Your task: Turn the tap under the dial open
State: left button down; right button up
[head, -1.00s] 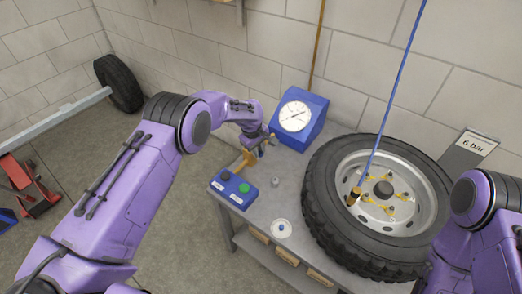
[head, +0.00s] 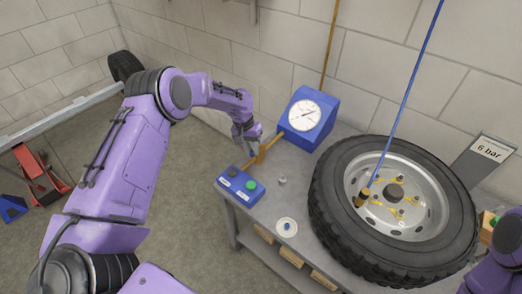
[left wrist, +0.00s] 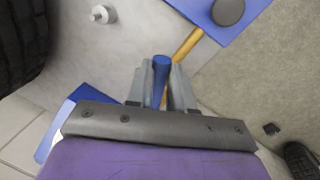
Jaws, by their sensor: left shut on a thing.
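The dial (head: 305,114) is a white round face on a blue housing at the back of the grey bench. The tap's brass pipe (head: 279,137) shows below and left of it, and also in the left wrist view (left wrist: 187,45). The tap's blue handle (left wrist: 161,74) stands between the fingers of my left gripper (left wrist: 161,90) in the left wrist view. My left gripper (head: 256,145) is shut on this handle; in the head view the fingers hide it. My right arm is partly visible at the lower right edge; its gripper is not visible.
A blue box with a green and a dark button (head: 240,186) sits close in front of the tap.

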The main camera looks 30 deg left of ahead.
pick_arm(q)
jog(key=m, duration=0.1)
jog(key=a+m+b, duration=0.1)
jog(key=shift+a+f+m+g, duration=0.1)
jog(key=shift+a+m+g, duration=0.2)
jog(key=shift+m, duration=0.1)
jog(key=shift+w+a+m+b, duration=0.15)
jog(key=shift+a+m+b, duration=0.15)
jog(key=shift+m+b, duration=0.3)
jog(key=c, duration=1)
grip_release()
notch_tip(320, 180, up, 11)
jog(key=a+b, duration=0.1)
jog(key=a, duration=0.1)
jog(key=shift+w+f, duration=0.2)
jog(key=shift+w, duration=0.05)
